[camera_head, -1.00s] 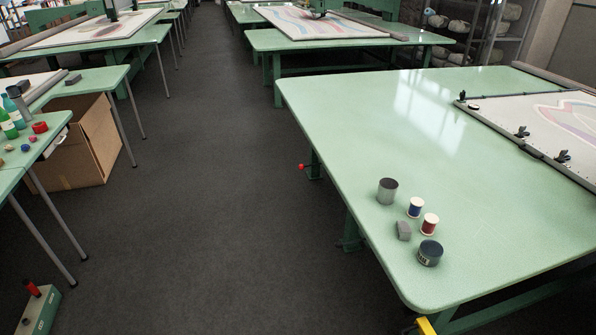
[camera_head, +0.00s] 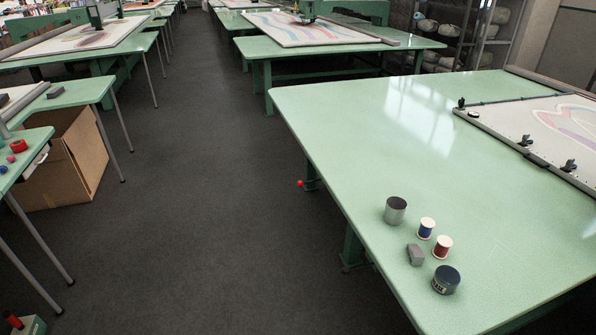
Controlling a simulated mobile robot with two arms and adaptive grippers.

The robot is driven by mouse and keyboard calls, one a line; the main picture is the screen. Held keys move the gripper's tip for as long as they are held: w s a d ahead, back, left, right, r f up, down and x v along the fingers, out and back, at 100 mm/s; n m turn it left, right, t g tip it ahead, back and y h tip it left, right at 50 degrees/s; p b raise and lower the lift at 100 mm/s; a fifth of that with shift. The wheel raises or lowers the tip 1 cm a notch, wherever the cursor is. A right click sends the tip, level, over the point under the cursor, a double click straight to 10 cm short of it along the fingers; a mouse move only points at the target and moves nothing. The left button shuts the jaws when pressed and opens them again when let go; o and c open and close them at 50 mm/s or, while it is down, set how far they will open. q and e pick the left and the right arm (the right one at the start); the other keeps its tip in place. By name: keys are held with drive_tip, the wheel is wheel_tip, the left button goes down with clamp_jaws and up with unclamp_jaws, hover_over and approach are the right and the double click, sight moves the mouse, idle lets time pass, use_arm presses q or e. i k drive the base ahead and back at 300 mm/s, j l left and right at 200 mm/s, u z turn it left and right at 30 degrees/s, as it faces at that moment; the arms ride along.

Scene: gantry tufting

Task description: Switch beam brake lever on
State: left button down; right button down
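Another red-topped handle (camera_head: 13,320) stands on a green box (camera_head: 36,327) on the floor, cut off at the bottom left corner. Neither of my grippers is in view.
The large green table (camera_head: 370,130) fills the right. It carries a grey cup (camera_head: 396,210), two thread spools, a grey block, a dark tin (camera_head: 446,279) and a clamped frame (camera_head: 560,130). Tables and a cardboard box (camera_head: 62,165) line the left. The dark floor aisle (camera_head: 200,200) is clear.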

sight(300, 184)
drive_tip(key=i+j, duration=0.4)
drive_tip(key=i, duration=0.15)
drive_tip(key=i+j+z, duration=0.1)
drive_tip(key=i+j, duration=0.25)
drive_tip(key=i, duration=0.25)
drive_tip(key=i+j, duration=0.45)
drive_tip(key=i+l+z, duration=0.05)
drive_tip(key=i, duration=0.05)
